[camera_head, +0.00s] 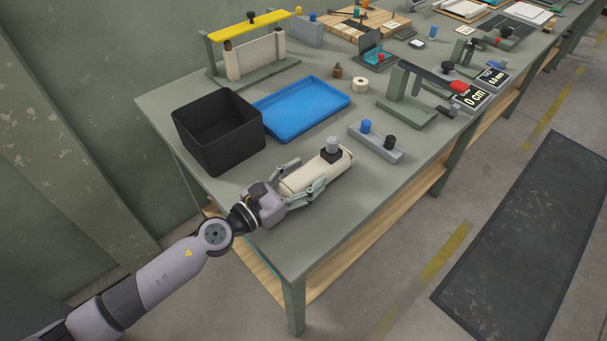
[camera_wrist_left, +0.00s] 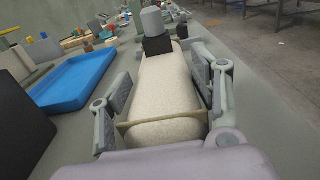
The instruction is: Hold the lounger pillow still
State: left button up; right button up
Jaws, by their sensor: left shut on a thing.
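The lounger pillow (camera_head: 311,174) is a cream, rounded roll lying on the grey-green table near its front left end. A black block with a grey cylinder on top (camera_head: 332,149) sits at its far end. My left gripper (camera_head: 306,178) is shut on the pillow, one finger along each long side. In the left wrist view the pillow (camera_wrist_left: 165,90) runs away from me between the two fingers (camera_wrist_left: 165,98), with a thin tan band across its near end. My right gripper is in neither view.
A black bin (camera_head: 219,131) and a blue tray (camera_head: 301,108) stand left of and behind the pillow. A grey block with blue and black knobs (camera_head: 375,142) lies to its right. The table's front strip (camera_head: 330,220) is clear.

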pick_arm(q)
jog(key=shift+f+b, duration=0.6)
jog(key=shift+f, duration=0.1)
dwell(1.1)
jog(key=shift+r, duration=0.2)
dwell(0.8)
dwell(1.3)
jog(key=o, duration=0.8)
jog(key=c, duration=0.8)
jog(key=shift+s+f, duration=0.15)
jog(key=shift+f, duration=0.35)
jog(key=shift+r, duration=0.3)
dwell(0.8)
